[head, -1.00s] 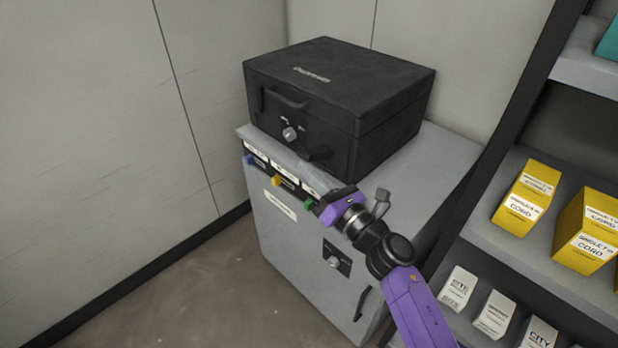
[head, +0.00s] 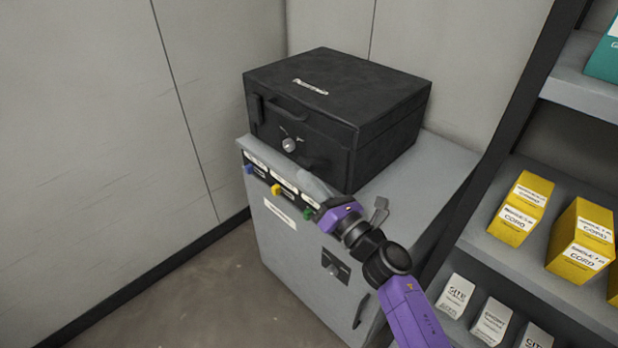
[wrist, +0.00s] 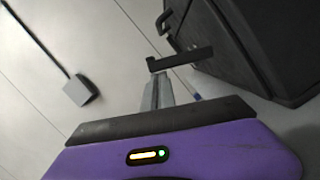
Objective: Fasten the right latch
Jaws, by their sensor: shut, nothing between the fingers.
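A black case (head: 340,112) with its lid down sits on a grey cabinet (head: 425,185). The left latch (head: 256,108) lies upright against the case front. The right latch (head: 315,163) sticks out from the front near the right corner; in the wrist view it is a dark bar (wrist: 182,58) standing out from the case (wrist: 240,45). My gripper (head: 312,183) is shut and empty, just in front of and below the right latch. Its grey fingers (wrist: 157,92) point toward the bar in the wrist view. Whether they touch it I cannot tell.
A carry handle (head: 287,108) and a round knob (head: 289,145) are on the case front. Coloured tabs (head: 276,190) line the cabinet's upper front edge. A shelf with yellow boxes (head: 585,240) stands close at the right. The floor at left is clear.

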